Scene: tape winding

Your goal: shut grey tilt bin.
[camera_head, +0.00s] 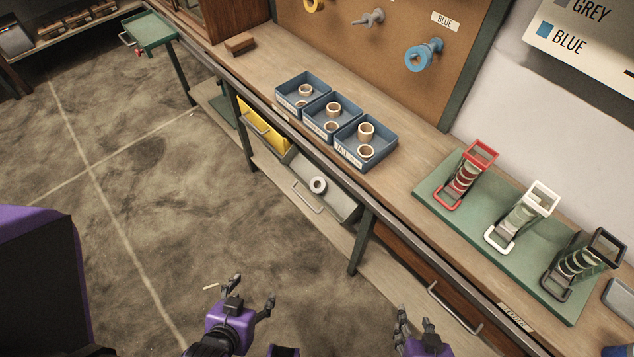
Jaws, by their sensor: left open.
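The grey tilt bin (340,204) hangs under the bench, tipped open, with its interior showing. A white tape roll (318,185) lies inside it. A pale bar handle (306,197) is on its front face. My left gripper (254,290) is open and empty over the floor, below and left of the grey bin in the picture and well apart from it. My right gripper (415,326) is at the bottom edge, partly cut off, below and right of the bin. It touches nothing that I can see, and its finger opening is unclear.
A yellow bin (263,125) is left of the grey one, and a brown drawer (410,262) with a handle is to its right. The bench's front edge and a green leg (361,243) stand close by. Blue trays (379,135) hold tape rolls above. The floor is open.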

